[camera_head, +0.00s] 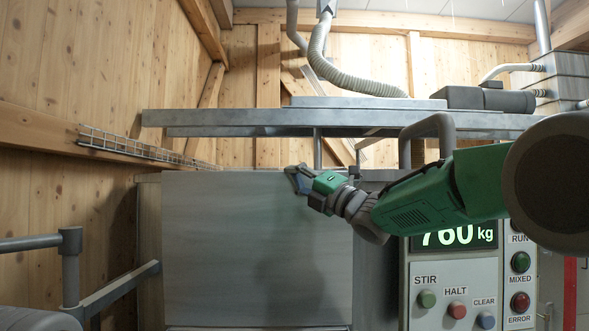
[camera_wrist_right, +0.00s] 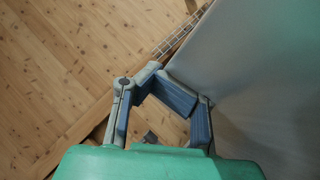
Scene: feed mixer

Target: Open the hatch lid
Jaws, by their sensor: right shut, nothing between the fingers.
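A large flat grey metal panel (camera_head: 250,255), which looks like the hatch lid, stands in front of me, with its face towards the head camera. In the right wrist view a smooth grey-green surface (camera_wrist_right: 255,65), probably the same panel, fills the right side. My right gripper (camera_head: 292,178) is at the upper right part of the panel, near its top edge. Its fingers also show in the wrist view (camera_wrist_right: 163,75); they are shut and empty. I cannot tell whether they touch the panel. No handle or hinge of the lid is clearly visible. My left gripper is out of view.
A control box with a 760 kg display (camera_head: 455,236) and several buttons stands right of the panel, partly behind my right arm. A grey beam (camera_head: 240,119) crosses above. A grey railing (camera_head: 72,265) is at left. A wire cable tray (camera_head: 130,145) runs along the wooden wall.

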